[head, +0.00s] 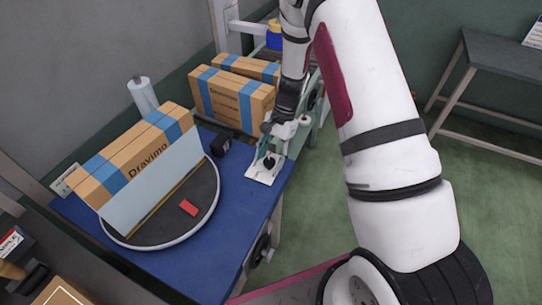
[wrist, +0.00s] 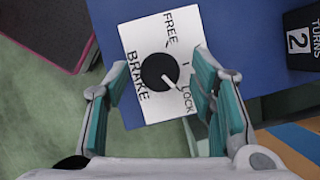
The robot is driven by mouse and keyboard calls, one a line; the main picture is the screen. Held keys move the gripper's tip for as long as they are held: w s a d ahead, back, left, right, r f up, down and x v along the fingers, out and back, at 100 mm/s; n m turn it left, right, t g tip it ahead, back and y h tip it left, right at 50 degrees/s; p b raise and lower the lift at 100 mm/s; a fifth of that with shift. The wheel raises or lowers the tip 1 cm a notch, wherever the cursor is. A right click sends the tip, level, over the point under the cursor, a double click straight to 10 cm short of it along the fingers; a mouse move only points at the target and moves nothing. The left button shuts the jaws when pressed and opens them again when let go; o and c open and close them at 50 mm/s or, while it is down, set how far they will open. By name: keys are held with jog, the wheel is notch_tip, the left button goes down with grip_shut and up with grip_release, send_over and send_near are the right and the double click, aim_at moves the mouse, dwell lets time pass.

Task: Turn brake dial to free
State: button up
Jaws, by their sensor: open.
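The brake dial is a round black knob (wrist: 154,68) on a white plate (wrist: 133,38) marked BRAKE, FREE and LOCK. Its white pointer (wrist: 169,84) points toward LOCK, at the lower right in the wrist view. In the head view the white plate (head: 260,178) lies at the right edge of the blue table, with the knob partly hidden by my gripper (head: 270,160). In the wrist view my gripper (wrist: 161,70) is open, with teal-lined fingers on either side of the knob. I see no finger touching the knob.
A black box marked TURNS 2 (wrist: 302,42) stands near the plate. On the blue table (head: 175,262), a turntable (head: 150,232) holds a Dravimo carton (head: 135,155), a pale panel (head: 150,188) and a red block (head: 188,207). More cartons (head: 240,98) stand behind.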

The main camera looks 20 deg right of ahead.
jog(key=c, duration=1.1)
